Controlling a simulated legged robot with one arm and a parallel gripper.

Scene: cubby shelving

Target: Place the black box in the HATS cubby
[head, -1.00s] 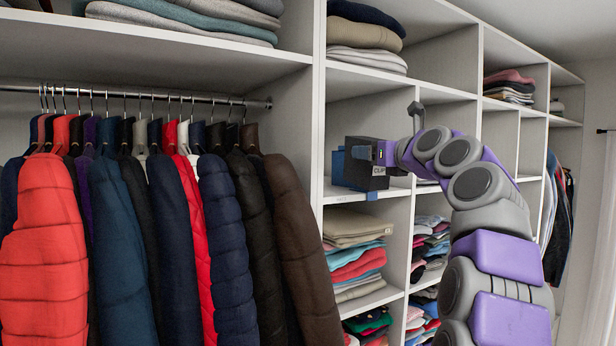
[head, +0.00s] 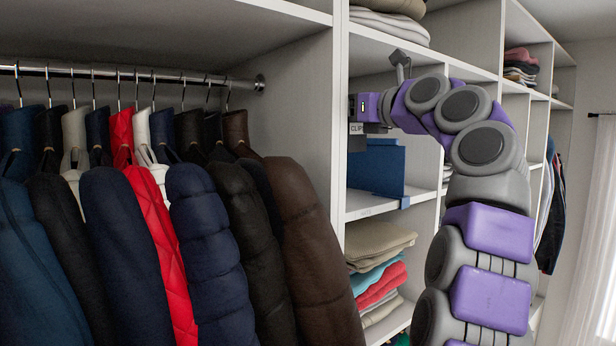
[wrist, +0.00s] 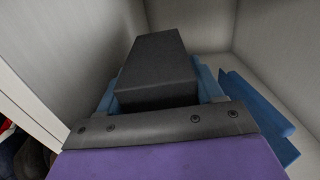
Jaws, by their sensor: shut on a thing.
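The black box (head: 356,142), with a white "CLIP" marking, shows partly past the upright panel in the head view. In the wrist view it is the dark block (wrist: 155,70) ahead of my gripper. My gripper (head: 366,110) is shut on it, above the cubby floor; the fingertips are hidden. The cubby (head: 372,207) has small lettering on its front edge, too faint to read surely. A blue item (head: 376,168) stands in this cubby below the box. Blue pieces (wrist: 260,110) also show around the box in the wrist view. Contact between the box and the blue item is unclear.
The upright panel (head: 340,200) borders the cubby at left. Folded clothes (head: 378,255) lie in the cubby below, and more (head: 390,25) lie on the shelf above. Hanging coats (head: 205,230) fill the left side. Cubby walls (wrist: 200,25) are close around the box.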

